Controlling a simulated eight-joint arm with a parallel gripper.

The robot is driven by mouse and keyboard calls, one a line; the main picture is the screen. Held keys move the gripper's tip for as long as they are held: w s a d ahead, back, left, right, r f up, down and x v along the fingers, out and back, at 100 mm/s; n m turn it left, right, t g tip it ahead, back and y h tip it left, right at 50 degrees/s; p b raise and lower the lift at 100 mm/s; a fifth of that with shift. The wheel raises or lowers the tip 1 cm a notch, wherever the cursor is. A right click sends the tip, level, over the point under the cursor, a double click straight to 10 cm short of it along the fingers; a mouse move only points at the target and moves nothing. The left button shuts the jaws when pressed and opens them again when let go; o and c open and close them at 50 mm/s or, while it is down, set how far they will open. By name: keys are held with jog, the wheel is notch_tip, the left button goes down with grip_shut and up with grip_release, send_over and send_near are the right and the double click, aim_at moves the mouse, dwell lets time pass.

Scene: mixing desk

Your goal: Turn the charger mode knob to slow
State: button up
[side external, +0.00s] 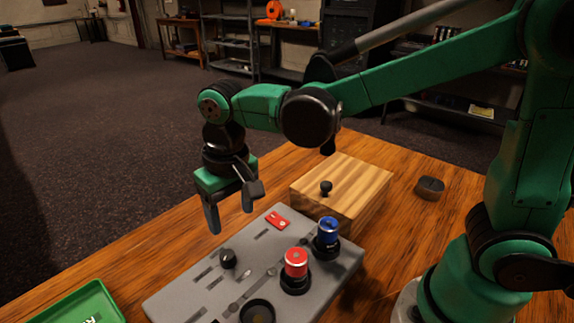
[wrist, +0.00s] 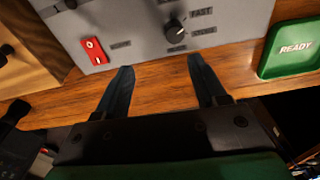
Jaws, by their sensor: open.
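The charger mode knob (side external: 228,258) is a small black knob on the sloping grey panel (side external: 165,299). In the wrist view the knob (wrist: 175,28) is at the upper middle, with printed labels around it; one at its upper right reads FAST, the others are too small to read surely. A light mark on the knob seems to face its upper right, near FAST. My gripper (side external: 231,220) is open and empty, pointing down above the panel's far edge. In the wrist view my gripper (wrist: 160,68) shows its fingertips apart from the knob, over bare wood.
The panel also carries a red rocker switch (side external: 278,219), a red cylinder (side external: 296,263) and a blue cylinder (side external: 328,231). A wooden box (side external: 352,183) with a black knob stands behind it. A green READY tray (side external: 84,305) lies at lower left. Bare table lies between.

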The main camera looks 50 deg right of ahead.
aim_at(226, 254)
jog(key=shift+w+a+f+g+h, duration=0.15)
jog(key=shift+a+f+g, duration=0.1)
jog(key=shift+a+f, duration=0.3)
jog(key=shift+w+a+f+g+h, duration=0.15)
jog(key=shift+a+f+g, duration=0.2)
jog(key=shift+a, duration=0.3)
jog(key=shift+s+d+f, duration=0.1)
jog(key=shift+d+f, duration=0.05)
jog(key=shift+f, duration=2.55)
grip_shut()
